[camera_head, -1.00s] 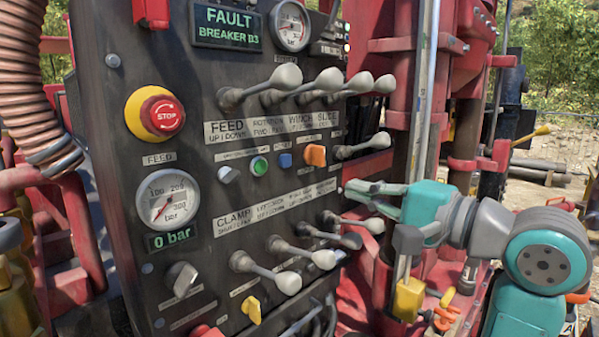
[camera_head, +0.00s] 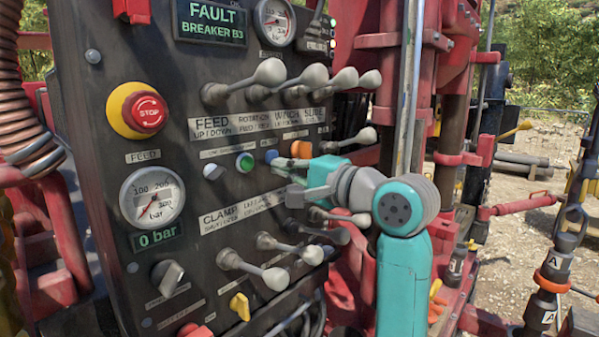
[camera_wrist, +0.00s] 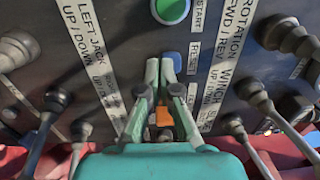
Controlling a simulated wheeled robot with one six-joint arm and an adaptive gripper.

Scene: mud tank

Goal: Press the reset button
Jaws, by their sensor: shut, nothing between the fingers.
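The reset button is a small round blue button (camera_head: 271,156) on the dark control panel, right of a green button (camera_head: 244,161). My gripper (camera_head: 280,167) is shut and empty. Its fingertips are close to the panel, just below and beside the blue button in the head view. In the wrist view my fingertips (camera_wrist: 160,66) overlap the button's lower left edge. I cannot tell whether they touch it.
An orange switch (camera_head: 301,149) is right of the blue button; it shows between my fingers in the wrist view. Several grey-knobbed levers stick out above and below. A red stop button (camera_head: 147,111) and a gauge (camera_head: 152,197) are at left. A screen (camera_head: 210,24) reads "FAULT BREAKER B3".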

